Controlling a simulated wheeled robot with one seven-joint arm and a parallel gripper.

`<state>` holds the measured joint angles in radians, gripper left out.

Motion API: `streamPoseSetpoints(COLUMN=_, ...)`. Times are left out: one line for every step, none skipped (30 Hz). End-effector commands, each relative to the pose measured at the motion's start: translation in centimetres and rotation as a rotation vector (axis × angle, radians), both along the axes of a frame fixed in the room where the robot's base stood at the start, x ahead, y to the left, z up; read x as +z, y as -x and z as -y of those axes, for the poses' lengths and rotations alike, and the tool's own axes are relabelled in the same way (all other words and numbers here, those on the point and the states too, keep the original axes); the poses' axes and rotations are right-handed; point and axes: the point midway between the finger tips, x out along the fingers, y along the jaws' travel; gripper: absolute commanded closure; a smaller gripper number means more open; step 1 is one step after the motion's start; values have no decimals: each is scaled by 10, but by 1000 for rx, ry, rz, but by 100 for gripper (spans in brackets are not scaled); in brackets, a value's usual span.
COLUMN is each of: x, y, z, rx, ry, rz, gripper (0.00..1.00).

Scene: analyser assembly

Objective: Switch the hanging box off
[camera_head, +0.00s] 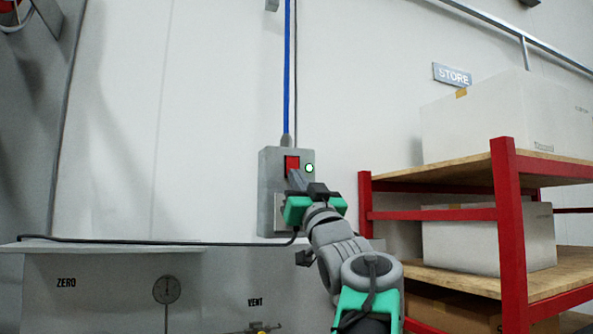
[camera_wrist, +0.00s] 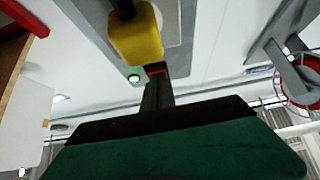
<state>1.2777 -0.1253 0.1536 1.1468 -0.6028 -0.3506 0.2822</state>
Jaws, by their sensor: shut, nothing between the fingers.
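The hanging box (camera_head: 270,185) is a grey box on a blue cable in front of the white wall. It has a red switch (camera_head: 292,164) on its front and a lit green lamp (camera_head: 310,168) beside the switch. My gripper (camera_head: 294,176) is shut and empty, its tips at the lower part of the red switch; whether they touch it I cannot tell. In the wrist view my gripper (camera_wrist: 156,75) points at the box face, with a sliver of red switch at its tips. The green lamp (camera_wrist: 134,78) is lit there too. A yellow plug-like part (camera_wrist: 136,35) is close to the camera.
A red shelf rack (camera_head: 510,215) with white boxes (camera_head: 490,240) stands close at the right of my arm. A grey bench (camera_head: 110,285) with a gauge (camera_head: 167,290) is at the lower left. A black cable (camera_head: 150,241) runs along its top to the box.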

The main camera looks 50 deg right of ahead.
Motion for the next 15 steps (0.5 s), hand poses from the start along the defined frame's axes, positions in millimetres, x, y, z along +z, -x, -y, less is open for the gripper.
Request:
streamPoseSetpoints(x=0, y=-2, z=0, rx=1, ry=1, rz=0, gripper=100)
streamPoseSetpoints(x=0, y=-2, z=1, rx=0, ry=1, rz=-1, gripper=100)
streamPoseSetpoints(x=0, y=-2, z=1, rx=-1, ry=1, rz=0, gripper=100)
streamPoseSetpoints(x=-1, y=-2, z=1, rx=-1, ry=1, rz=0, gripper=100)
streamPoseSetpoints(x=-1, y=-2, z=1, rx=-1, ry=2, rz=0, gripper=100)
streamPoseSetpoints(x=-1, y=-2, z=1, rx=-1, ry=1, rz=0, gripper=100)
streamPoseSetpoints(x=-1, y=-2, z=1, rx=-1, ry=1, rz=0, gripper=100)
streamPoseSetpoints(x=-1, y=-2, z=1, rx=-1, ry=1, rz=0, gripper=100)
streamPoseSetpoints(x=-1, y=-2, z=1, rx=-1, ry=1, rz=0, gripper=100)
streamPoseSetpoints(x=-1, y=-2, z=1, rx=-1, ry=2, rz=1, gripper=100)
streamPoseSetpoints(x=-3, y=-3, z=1, rx=-1, ry=3, rz=4, gripper=100)
streamPoseSetpoints(x=-5, y=-4, z=2, rx=1, ry=9, rz=13, gripper=100)
streamPoseSetpoints(x=-8, y=-6, z=4, rx=1, ry=15, rz=25, gripper=100)
streamPoseSetpoints(x=-11, y=-8, z=5, rx=3, ry=23, rz=39, gripper=100)
streamPoseSetpoints(x=-13, y=-11, z=6, rx=3, ry=37, rz=63, gripper=100)
